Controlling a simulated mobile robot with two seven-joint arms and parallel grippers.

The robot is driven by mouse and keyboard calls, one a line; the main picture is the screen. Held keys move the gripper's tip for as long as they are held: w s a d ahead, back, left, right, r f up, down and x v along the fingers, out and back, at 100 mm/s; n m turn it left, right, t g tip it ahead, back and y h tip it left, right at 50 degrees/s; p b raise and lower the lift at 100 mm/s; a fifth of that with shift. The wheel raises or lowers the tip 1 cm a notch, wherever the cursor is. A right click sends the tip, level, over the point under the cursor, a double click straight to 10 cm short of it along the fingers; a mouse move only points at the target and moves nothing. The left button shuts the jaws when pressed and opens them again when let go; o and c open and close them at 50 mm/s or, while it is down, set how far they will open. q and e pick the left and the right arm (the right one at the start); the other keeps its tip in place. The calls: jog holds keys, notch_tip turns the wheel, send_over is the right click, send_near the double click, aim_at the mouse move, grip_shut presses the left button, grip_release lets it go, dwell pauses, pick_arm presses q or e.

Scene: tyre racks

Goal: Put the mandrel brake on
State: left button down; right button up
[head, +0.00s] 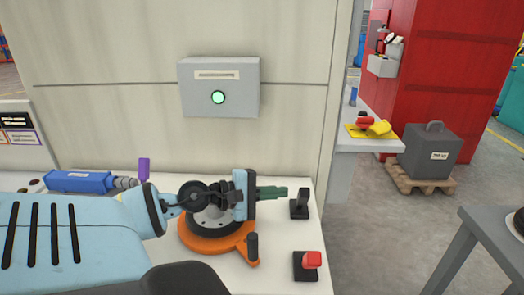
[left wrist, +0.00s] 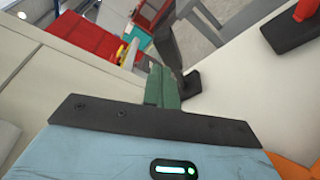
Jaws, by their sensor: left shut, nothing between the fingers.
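Two levers stand on the white bench: a black lever (head: 300,205) on a dark base, and a red-topped lever (head: 310,260) on a black base nearer me. Neither has a readable label, so I cannot tell which is the mandrel brake. My left gripper (head: 284,192) has green fingers, shut and empty, pointing right. Its fingertips are close to the black lever's upper part; I cannot tell whether they touch. In the left wrist view the fingers (left wrist: 162,88) are together beside the black lever (left wrist: 168,48), and the red lever's base (left wrist: 288,32) is at top right.
An orange ring (head: 205,240) with a dark hub and a handle lies under my left wrist. A blue tool (head: 80,181) lies at left. A grey box (head: 219,88) with a lit green button is on the wall behind.

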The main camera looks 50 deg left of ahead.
pick_arm(q)
jog(key=shift+a+b+v, duration=0.15)
jog(key=shift+v, duration=0.8)
jog(key=shift+a+b+v, duration=0.15)
jog(key=shift+v, duration=0.85)
jog(key=shift+w+r, duration=0.2)
jog(key=shift+r, duration=0.05)
